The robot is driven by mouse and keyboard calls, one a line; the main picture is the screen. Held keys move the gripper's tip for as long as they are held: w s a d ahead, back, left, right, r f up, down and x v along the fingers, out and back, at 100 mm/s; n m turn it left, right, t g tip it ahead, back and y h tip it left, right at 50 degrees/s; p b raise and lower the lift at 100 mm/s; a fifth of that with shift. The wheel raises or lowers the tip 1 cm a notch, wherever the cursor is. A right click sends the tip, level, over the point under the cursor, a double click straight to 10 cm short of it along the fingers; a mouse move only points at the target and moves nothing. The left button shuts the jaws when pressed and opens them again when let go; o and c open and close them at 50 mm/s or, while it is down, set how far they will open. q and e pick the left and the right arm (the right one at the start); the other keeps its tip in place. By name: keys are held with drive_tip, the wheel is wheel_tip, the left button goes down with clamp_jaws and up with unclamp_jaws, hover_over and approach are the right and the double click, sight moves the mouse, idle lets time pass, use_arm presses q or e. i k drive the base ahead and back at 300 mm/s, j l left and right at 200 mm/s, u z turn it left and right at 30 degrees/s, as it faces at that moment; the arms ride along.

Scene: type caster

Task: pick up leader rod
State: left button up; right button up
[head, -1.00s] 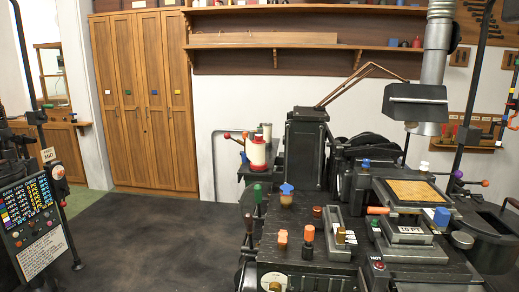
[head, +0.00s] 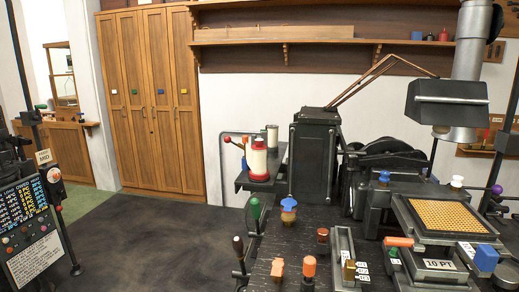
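No object in the head view is labelled as the leader rod, and I cannot tell which thing it is. A long, bent copper-coloured rod (head: 375,80) reaches from the top of a tall black box (head: 313,155) on the machine. Handles with a green knob (head: 255,208) and a dark brown knob (head: 238,246) stand at the left edge of the black machine table (head: 330,220). Neither of my grippers is in view.
The black machine fills the right side, with a gold grid plate (head: 440,215), a 10 PT block (head: 438,265) and a grey hood (head: 446,103). A control panel (head: 22,215) stands at left. Dark floor (head: 150,240) between them is clear, up to wooden lockers (head: 150,105).

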sight(245, 138)
drive_tip(key=j+z, duration=0.1)
drive_tip(key=j, duration=0.3)
drive_tip(key=k+j+z, duration=0.15)
drive_tip(key=j, duration=0.25)
drive_tip(key=i+j+z, duration=0.15)
drive_tip(key=j, duration=0.3)
drive_tip(key=i+j+z, duration=0.15)
drive_tip(key=j, duration=0.35)
drive_tip(key=i+j+z, duration=0.15)
drive_tip(key=j, duration=0.3)
drive_tip(key=i+j+z, duration=0.15)
drive_tip(key=j, duration=0.4)
drive_tip(key=i+j+z, duration=0.15)
drive_tip(key=j, duration=0.35)
